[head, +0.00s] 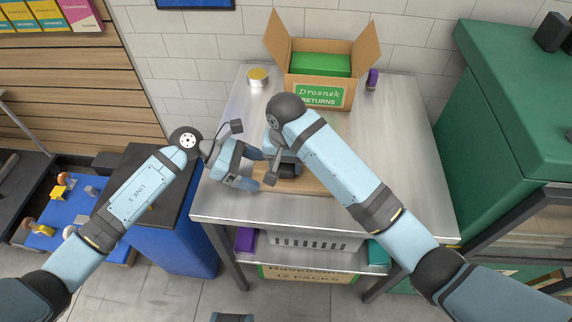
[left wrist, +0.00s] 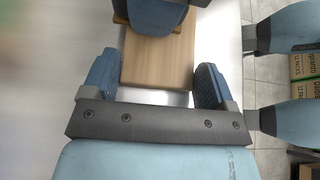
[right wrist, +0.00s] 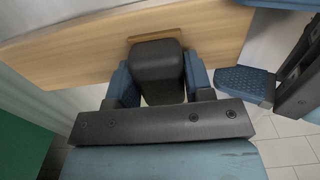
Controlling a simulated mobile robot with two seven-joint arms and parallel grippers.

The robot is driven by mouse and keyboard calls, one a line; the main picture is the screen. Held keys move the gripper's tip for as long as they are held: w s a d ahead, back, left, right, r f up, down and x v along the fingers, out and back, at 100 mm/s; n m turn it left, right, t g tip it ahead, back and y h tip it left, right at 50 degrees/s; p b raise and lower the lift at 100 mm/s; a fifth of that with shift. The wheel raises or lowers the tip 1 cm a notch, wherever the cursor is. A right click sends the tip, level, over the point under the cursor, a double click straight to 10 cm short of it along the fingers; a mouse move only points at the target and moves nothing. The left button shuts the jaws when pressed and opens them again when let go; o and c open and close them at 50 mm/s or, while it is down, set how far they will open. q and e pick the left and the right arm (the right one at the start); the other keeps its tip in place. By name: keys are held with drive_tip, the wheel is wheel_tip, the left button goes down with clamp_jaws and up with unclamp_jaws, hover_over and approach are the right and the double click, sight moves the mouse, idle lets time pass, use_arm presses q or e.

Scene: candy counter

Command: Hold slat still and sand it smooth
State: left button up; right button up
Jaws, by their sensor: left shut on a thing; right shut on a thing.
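The slat (head: 312,185) is a flat, pale wooden board lying on the steel table near its front edge. My left gripper (head: 254,170) is shut on the slat's left end; in the left wrist view the slat (left wrist: 158,66) shows between its two fingers. My right gripper (right wrist: 158,85) is shut on a sanding block with a dark grey, rounded body (right wrist: 155,62) and a brown base edge. The block sits over the slat's face, and whether it touches is hard to tell. In the head view my right arm hides part of the slat and block.
An open cardboard box (head: 321,96) with green contents stands at the table's back. A yellow-lidded tin (head: 258,77) and a small purple item (head: 372,79) flank it. A green cabinet (head: 500,120) stands right. A grey basket (head: 312,241) is on the lower shelf.

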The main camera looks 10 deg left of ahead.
drive_tip(key=shift+f, duration=0.1)
drive_tip(key=shift+r, duration=1.55)
use_arm(q)
drive_tip(key=o, duration=0.7)
drive_tip(key=shift+c, duration=0.2)
drive_tip(key=shift+a, duration=0.1)
drive_tip(key=shift+v, duration=3.2)
drive_tip(key=shift+r, duration=0.1)
